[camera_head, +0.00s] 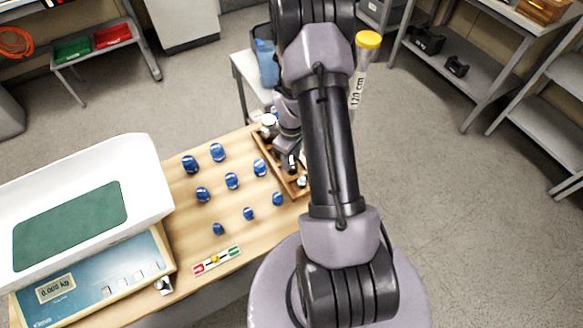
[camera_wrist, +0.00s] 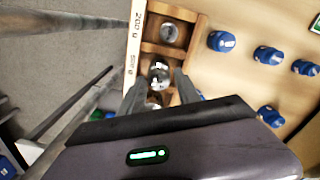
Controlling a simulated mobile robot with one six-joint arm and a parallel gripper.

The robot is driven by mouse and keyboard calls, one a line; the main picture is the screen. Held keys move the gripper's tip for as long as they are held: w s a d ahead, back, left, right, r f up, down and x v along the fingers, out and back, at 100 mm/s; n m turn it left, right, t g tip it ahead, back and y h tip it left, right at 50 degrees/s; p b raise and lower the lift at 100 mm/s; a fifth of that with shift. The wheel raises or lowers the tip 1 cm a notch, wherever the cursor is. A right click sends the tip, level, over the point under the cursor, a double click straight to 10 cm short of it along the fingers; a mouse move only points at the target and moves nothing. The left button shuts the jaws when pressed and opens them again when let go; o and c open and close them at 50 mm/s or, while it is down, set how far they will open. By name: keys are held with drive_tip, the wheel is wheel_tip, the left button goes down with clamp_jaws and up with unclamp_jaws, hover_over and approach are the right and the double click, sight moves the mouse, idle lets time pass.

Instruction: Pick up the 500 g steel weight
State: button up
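A narrow wooden rack (camera_head: 264,152) with compartments holds shiny steel weights. In the wrist view, the rack's pale side strip (camera_wrist: 133,45) carries rotated labels; the one beside the middle weight seems to read 500 g, though it is blurred. That steel weight (camera_wrist: 160,69) stands in its compartment, between and just beyond my fingertips. My gripper (camera_wrist: 161,77) is open, its fingers on either side of the rack's middle line. Another steel weight (camera_wrist: 169,32) sits in the compartment above it, and one lies partly hidden lower between the fingers. In the head view, my gripper (camera_head: 290,163) hides part of the rack.
Several blue capped objects (camera_head: 232,181) stand on the wooden table (camera_head: 180,225) left of the rack. A white scale (camera_head: 90,250) reading 0.000 kg and a coloured strip (camera_head: 216,261) are farther left. A yellow-capped cylinder (camera_head: 360,75) and a small white table are behind.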

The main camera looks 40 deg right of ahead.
sight(292, 165)
wheel_tip(292, 165, down, 4)
drive_tip(key=shift+d+f+b, duration=0.1)
drive_tip(key=shift+f+b, duration=0.15)
drive_tip(key=shift+b, duration=0.55)
drive_tip(key=shift+s+r, duration=0.1)
drive_tip(key=shift+r, duration=0.05)
drive_tip(key=shift+c, duration=0.5)
clamp_jaws()
